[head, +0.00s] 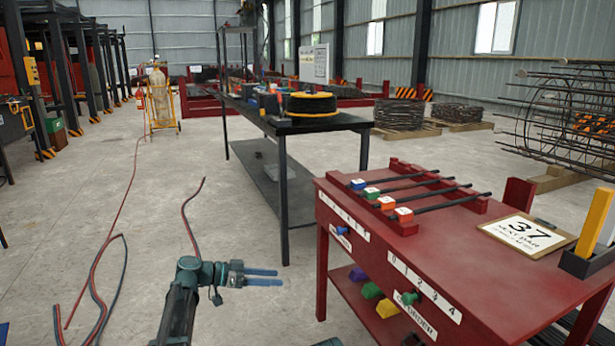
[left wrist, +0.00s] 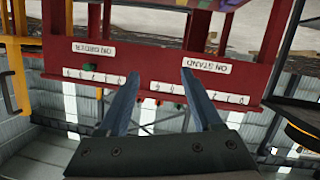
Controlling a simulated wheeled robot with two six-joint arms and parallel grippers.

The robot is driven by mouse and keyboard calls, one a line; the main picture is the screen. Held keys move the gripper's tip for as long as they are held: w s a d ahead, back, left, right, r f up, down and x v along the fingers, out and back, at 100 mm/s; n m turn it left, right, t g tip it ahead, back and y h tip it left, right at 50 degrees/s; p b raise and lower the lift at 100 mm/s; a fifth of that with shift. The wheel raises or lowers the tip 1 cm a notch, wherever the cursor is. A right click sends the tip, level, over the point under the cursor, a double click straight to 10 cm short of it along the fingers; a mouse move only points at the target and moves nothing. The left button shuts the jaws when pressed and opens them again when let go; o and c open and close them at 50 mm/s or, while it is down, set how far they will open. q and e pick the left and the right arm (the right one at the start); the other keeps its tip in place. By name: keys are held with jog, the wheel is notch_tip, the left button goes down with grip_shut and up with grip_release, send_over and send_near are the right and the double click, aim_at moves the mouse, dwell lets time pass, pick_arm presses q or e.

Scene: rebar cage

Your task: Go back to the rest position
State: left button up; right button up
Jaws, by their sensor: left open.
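My left gripper (head: 279,277) is at the end of the dark teal arm at the bottom of the head view. Its two blue fingers point right, with a gap between them, and nothing is held. It is in open space left of the red stand (head: 470,262) and apart from it. In the left wrist view the two fingers of the left gripper (left wrist: 160,85) are spread and empty. The red stand's front (left wrist: 150,60) appears behind them upside down, with its labels inverted. My right gripper does not show.
The red stand carries several dark bars with coloured tags (head: 404,213), a "37" board (head: 527,231) and a green knob (head: 410,298). A dark table (head: 345,122) with a coil (head: 311,103) stands behind. Hoses (head: 96,290) lie on the left floor. Bare floor surrounds the left gripper.

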pick_arm(q)
jog(key=s+d+f+n+g+y+p, duration=0.15)
jog(key=s+d+f+y, duration=0.3)
jog(key=s, duration=0.45)
jog(key=s+d+f+n+g+y+p, duration=0.1)
jog(key=s+d+f+n+g+y, duration=0.15)
jog(key=s+d+f, duration=0.45)
jog(key=s+a+n+y+p, duration=0.1)
jog(key=s+a+n+y, duration=0.1)
jog(key=s+a+y, duration=0.45)
jog(key=s+a+n+y+p, duration=0.1)
jog(key=s+n+y, duration=0.15)
jog(key=s, duration=0.65)
notch_tip(320, 180, up, 38)
jog(key=p, duration=3.7)
jog(key=shift+w+d+p, duration=0.25)
jog(key=shift+w+p, duration=0.05)
jog(key=shift+p, duration=0.05)
jog(key=shift+f, duration=0.1)
